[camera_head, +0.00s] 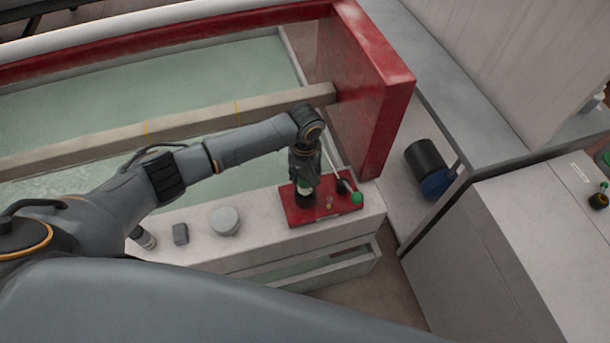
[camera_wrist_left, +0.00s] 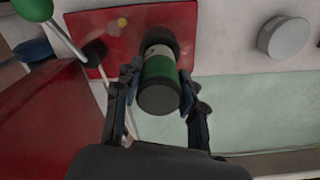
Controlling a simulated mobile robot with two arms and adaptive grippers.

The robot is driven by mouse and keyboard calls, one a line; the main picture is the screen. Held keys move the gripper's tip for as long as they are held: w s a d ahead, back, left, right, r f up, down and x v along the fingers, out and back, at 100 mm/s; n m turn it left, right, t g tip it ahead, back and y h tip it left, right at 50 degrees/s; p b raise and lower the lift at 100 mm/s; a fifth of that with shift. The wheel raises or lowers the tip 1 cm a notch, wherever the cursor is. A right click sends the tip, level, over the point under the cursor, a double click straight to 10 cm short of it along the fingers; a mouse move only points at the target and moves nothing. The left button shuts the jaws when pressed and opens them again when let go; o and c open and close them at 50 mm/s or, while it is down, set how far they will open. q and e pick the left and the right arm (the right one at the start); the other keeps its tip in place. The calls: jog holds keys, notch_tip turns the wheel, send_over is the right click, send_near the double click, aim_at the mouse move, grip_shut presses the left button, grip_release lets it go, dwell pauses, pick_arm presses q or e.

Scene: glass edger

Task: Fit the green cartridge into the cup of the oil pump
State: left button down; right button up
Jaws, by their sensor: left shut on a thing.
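The green cartridge (camera_wrist_left: 160,72) has a dark end cap and a pale band. My left gripper (camera_wrist_left: 160,80) is shut on it, one finger on each side. In the head view the left gripper (camera_head: 305,178) points down over the oil pump's red base (camera_head: 325,214). The dark cup (camera_head: 305,199) of the oil pump is directly below the gripper, with a bit of the cartridge (camera_head: 304,188) showing between. The cartridge's far end meets a dark round part in the wrist view; I cannot tell if it is inside the cup. My right gripper is not in view.
The pump's lever with a green knob (camera_head: 357,197) stands right of the cup. A grey round piece (camera_head: 225,221) and a small grey block (camera_head: 180,234) lie on the pale ledge (camera_head: 262,240). A red machine wall (camera_head: 375,85) rises close behind.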

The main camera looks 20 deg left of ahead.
aim_at(305, 187)
pick_arm(q)
jog(key=shift+r, duration=0.1)
jog(key=shift+p, duration=0.5)
dwell(0.6)
jog(key=shift+p, duration=0.4)
jog(key=shift+f+b, duration=1.7)
jog(key=shift+f, duration=1.2)
jog(key=c, duration=0.7)
grip_release()
jog(key=shift+r, duration=0.15)
notch_tip(305, 187, up, 12)
jog(key=shift+f, duration=0.1)
